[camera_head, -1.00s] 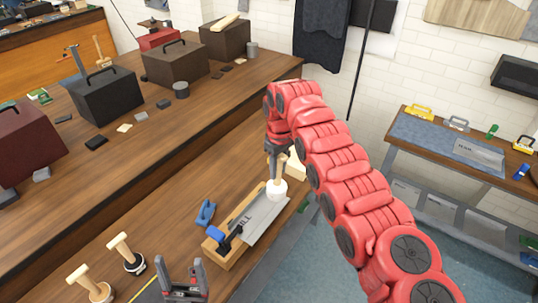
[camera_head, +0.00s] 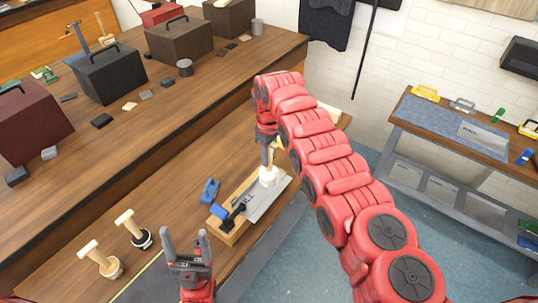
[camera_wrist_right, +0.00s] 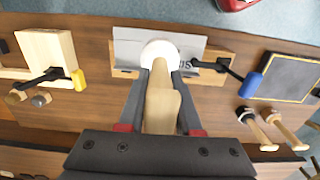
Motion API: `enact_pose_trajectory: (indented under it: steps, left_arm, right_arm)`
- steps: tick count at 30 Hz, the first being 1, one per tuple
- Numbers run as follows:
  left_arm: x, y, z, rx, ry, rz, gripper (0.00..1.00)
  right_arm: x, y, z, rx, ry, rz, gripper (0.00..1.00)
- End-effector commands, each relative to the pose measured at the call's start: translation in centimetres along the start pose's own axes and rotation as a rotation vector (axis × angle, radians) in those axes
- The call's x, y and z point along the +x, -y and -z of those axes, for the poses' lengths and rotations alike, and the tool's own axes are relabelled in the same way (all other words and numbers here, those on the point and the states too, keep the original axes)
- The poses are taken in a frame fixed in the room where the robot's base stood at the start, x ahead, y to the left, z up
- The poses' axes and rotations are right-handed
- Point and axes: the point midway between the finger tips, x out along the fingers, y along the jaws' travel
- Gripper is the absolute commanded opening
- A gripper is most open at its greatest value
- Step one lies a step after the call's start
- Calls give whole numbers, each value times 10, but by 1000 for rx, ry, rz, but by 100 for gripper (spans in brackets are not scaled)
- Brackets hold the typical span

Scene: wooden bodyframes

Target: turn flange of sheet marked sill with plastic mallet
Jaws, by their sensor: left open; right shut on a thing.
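My right gripper (camera_head: 267,148) is shut on the handle of the plastic mallet, whose white head (camera_head: 268,176) is down at the grey sheet (camera_head: 270,200). In the right wrist view the wooden handle (camera_wrist_right: 160,105) lies between the fingers, and the white head (camera_wrist_right: 160,51) covers the middle of the sheet (camera_wrist_right: 132,48). Whether the head touches it I cannot tell. Part of the sheet's lettering shows beside the head; the rest is hidden. The sheet lies on a wooden block (camera_head: 230,237) with a blue-handled clamp (camera_wrist_right: 252,84). My left gripper (camera_head: 187,240) is open and empty.
Two mallets (camera_head: 128,222) stand left of the block on the bench, and a blue tool (camera_head: 210,190) lies beside it. A yellow-handled clamp (camera_wrist_right: 77,79) shows in the wrist view. Toolboxes (camera_head: 108,80) line the back bench. Another marked sheet (camera_head: 483,137) lies on the right-hand table.

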Motion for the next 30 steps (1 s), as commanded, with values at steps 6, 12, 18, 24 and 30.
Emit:
enact_pose_trajectory:
  steps: [6, 12, 18, 24, 30]
  left_arm:
    - [-3, 0, -1, 0, 0, 0, 73]
    - [-41, -2, -7, 0, 0, 0, 73]
    - [-80, -4, -14, 0, 0, 0, 73]
    - [-59, -3, -10, 0, 0, 0, 73]
    - [-42, -2, -7, 0, 0, 0, 73]
  right_arm:
    - [4, 0, 0, 0, 0, 0, 0]
    - [52, 0, 0, -1, 0, 0, 0]
    - [100, 0, -1, 0, 1, 0, 0]
    - [73, -1, -1, 0, -2, -1, 0]
    - [31, -1, -1, 1, -1, -1, 0]
